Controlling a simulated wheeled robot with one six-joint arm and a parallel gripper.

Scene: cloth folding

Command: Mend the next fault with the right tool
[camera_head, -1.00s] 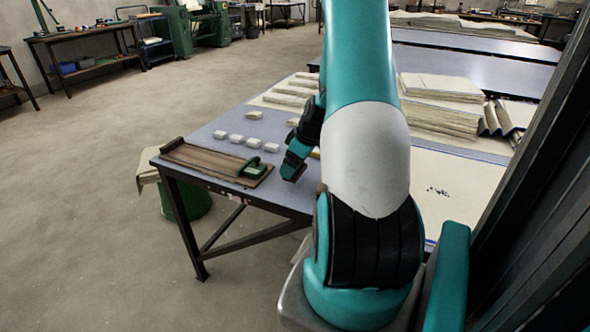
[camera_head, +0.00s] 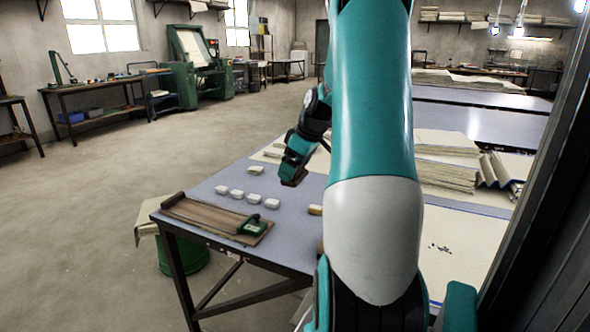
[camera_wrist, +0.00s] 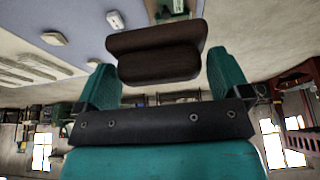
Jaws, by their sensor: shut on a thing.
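My gripper (camera_head: 292,174) is raised above the near end of the blue-grey table. It is shut on a dark brown wooden block-shaped tool (camera_wrist: 157,50), which sits between the two teal fingers in the wrist view. The tool also shows as a small dark shape under the gripper in the head view (camera_head: 293,182). Its working face cannot be made out. Dark specks (camera_head: 439,247) lie on the pale cloth (camera_head: 462,236) on the right of the table. My arm hides part of the tabletop and cloth.
A brown wooden board (camera_head: 205,217) with a green-handled tool (camera_head: 250,226) lies at the table's near left corner. Several small white blocks (camera_head: 237,194) sit in a row behind it, and a yellowish block (camera_head: 315,210) to the right. Folded cloth stacks (camera_head: 447,173) stand farther back.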

